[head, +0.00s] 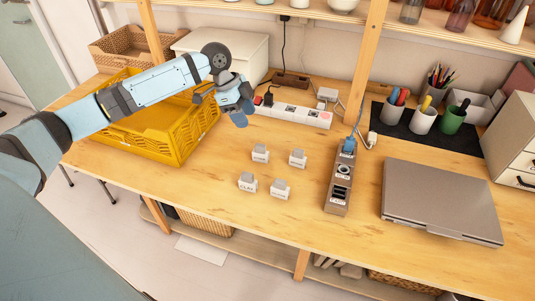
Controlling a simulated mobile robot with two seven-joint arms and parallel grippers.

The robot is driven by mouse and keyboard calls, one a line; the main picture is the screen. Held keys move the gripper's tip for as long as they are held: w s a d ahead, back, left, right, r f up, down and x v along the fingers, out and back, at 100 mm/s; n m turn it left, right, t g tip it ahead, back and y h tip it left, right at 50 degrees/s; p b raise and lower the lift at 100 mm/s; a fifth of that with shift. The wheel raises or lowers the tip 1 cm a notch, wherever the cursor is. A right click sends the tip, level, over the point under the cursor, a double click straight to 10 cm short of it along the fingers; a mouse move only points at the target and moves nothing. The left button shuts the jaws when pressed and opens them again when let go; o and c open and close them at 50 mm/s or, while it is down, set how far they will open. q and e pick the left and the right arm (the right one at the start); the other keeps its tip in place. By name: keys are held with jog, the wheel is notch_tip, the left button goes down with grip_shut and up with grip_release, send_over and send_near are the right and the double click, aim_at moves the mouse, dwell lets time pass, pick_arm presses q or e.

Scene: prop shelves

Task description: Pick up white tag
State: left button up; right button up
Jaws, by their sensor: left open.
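Several small white tags with dark lettering stand on the wooden table in the middle of the head view, in a loose two-by-two group: back left (260,154), back right (297,158), front left (247,182) and front right (280,188). The lettering is too small to read. My left gripper (222,104) is open and empty, above the right side of the yellow crate (176,150). It is up and to the left of the tags, apart from them. My right gripper is not in view.
A white power strip (292,113) lies behind the tags. A grey socket block (339,185) and a closed laptop (442,200) lie to the right. Pen cups (423,118) stand on a dark mat. A shelf post (365,60) rises behind. The table around the tags is clear.

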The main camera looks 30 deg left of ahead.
aim_at(260, 145)
pick_arm(q)
jog(key=x, duration=0.8)
jog(key=shift+w+d+f+b, duration=0.1)
jog(key=shift+w+f+b, duration=0.05)
jog(key=shift+f+b, duration=0.25)
jog(key=shift+w+a+b+x, duration=0.1)
jog(key=shift+a+b+x, duration=0.1)
jog(key=shift+x, duration=1.15)
jog(key=shift+w+a+b+x, duration=0.1)
jog(key=shift+b+x, duration=0.1)
jog(key=shift+x, duration=1.15)
grip_shut()
